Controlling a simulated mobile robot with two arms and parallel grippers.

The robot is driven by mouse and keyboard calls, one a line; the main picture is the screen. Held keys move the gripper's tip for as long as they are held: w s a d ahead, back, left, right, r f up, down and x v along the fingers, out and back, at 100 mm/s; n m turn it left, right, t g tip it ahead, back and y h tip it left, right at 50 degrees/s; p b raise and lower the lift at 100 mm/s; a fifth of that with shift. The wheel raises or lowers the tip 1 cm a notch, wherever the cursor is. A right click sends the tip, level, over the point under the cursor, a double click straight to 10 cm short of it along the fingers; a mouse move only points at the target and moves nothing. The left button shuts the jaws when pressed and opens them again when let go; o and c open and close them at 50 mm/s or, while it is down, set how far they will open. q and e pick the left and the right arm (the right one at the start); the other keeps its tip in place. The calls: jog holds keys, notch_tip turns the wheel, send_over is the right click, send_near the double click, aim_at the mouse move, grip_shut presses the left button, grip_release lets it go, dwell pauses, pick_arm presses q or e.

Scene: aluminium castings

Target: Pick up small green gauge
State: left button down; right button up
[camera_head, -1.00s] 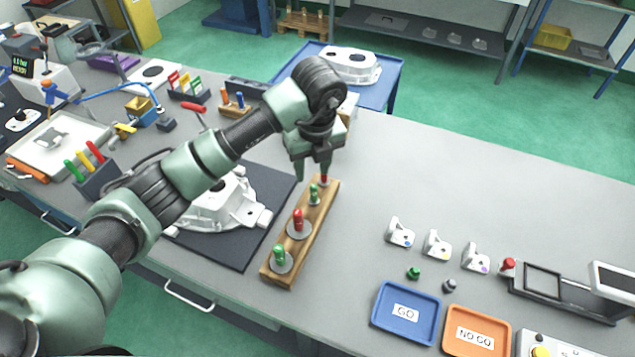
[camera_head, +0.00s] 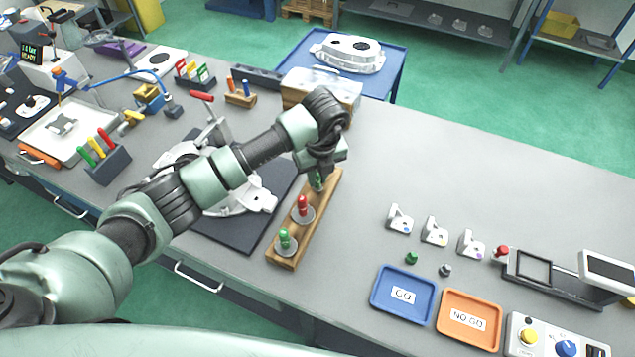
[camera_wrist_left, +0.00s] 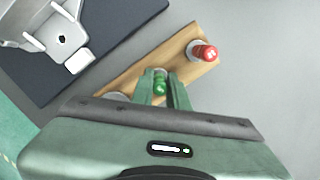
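The wooden block (camera_head: 309,229) bears a row of gauges. The small green gauge (camera_wrist_left: 160,82) stands between the fingers of my left gripper (camera_wrist_left: 162,85) in the left wrist view, with almost no gap on either side. In the head view the left gripper (camera_head: 318,178) covers most of this gauge. The gripper appears shut on it, with the gauge still at the block. A small red gauge (camera_wrist_left: 203,51) stands at the block's far end, hidden in the head view. A large red gauge (camera_head: 303,207) and a large green gauge (camera_head: 285,240) stand nearer. My right gripper is not in view.
A white casting (camera_head: 255,201) lies on a dark mat (camera_head: 236,245) left of the block. To the right are a blue GO tray (camera_head: 380,313), an orange NO GO tray (camera_head: 455,337) and several small white parts. The table between block and trays is clear.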

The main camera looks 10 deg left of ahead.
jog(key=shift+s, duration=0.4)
pick_arm(q)
jog(key=shift+r, duration=0.1)
